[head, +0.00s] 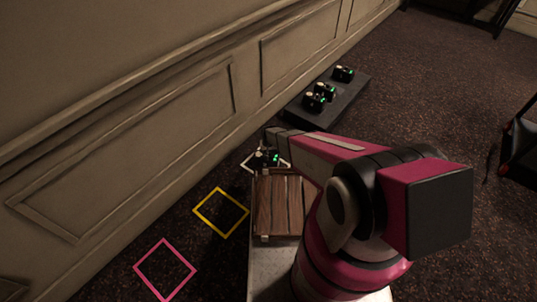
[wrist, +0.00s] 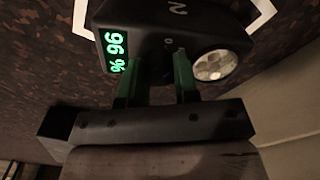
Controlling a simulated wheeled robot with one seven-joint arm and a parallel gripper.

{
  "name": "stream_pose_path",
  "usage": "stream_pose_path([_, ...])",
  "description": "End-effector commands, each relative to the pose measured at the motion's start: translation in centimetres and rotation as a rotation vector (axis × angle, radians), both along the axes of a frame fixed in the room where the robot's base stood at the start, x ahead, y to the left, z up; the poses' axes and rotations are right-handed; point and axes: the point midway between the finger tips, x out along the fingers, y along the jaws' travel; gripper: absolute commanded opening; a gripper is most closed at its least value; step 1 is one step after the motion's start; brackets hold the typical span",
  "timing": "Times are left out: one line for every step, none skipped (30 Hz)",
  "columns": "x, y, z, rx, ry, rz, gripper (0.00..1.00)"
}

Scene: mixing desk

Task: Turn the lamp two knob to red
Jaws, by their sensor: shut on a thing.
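The lamp two unit (wrist: 165,30) is a black box marked 2, seen upside down in the wrist view. Its green display (wrist: 116,52) reads 96 %. Its round lamp (wrist: 215,65) looks pale silver, with no red on it. In the head view the unit (head: 268,158) sits at the white square outline, partly hidden by my arm. My gripper (wrist: 158,86) has its two green-looking fingers against the unit's near side. They are shut on the knob, which is dark and barely visible between them.
Several similar black units with green displays (head: 325,92) stand on a dark platform (head: 350,95) along the wall. A yellow square outline (head: 221,190) and a pink one (head: 189,265) on the floor are empty. The panelled wall (head: 120,130) runs close on the left.

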Motion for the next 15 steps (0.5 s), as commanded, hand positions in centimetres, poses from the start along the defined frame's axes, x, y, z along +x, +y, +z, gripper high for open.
stream_pose_path([-0.02,0.00,0.04,0.000,0.000,-0.034,0.05])
stream_pose_path([-0.02,0.00,0.04,0.000,0.000,-0.055,0.05])
stream_pose_path([-0.02,0.00,0.04,0.000,0.000,-0.081,0.05])
stream_pose_path([-0.02,0.00,0.04,0.000,0.000,-0.099,0.05])
stream_pose_path([-0.02,0.00,0.04,0.000,0.000,-0.117,0.05])
stream_pose_path([-0.02,0.00,0.04,0.000,0.000,-0.138,0.05])
stream_pose_path([-0.02,0.00,0.04,0.000,0.000,-0.153,0.05])
stream_pose_path([-0.02,0.00,0.04,0.000,0.000,-0.167,0.05])
stream_pose_path([-0.02,0.00,0.04,0.000,0.000,-0.183,0.05])
stream_pose_path([-0.02,0.00,0.04,0.000,0.000,-0.195,0.05])
stream_pose_path([-0.02,0.00,0.04,0.000,0.000,-0.205,0.05])
stream_pose_path([-0.02,0.00,0.04,0.000,0.000,-0.216,0.05])
stream_pose_path([-0.02,0.00,0.04,0.000,0.000,-0.225,0.05])
stream_pose_path([-0.02,0.00,0.04,0.000,0.000,-0.232,0.05])
stream_pose_path([-0.02,0.00,0.04,0.000,0.000,-0.238,0.05])
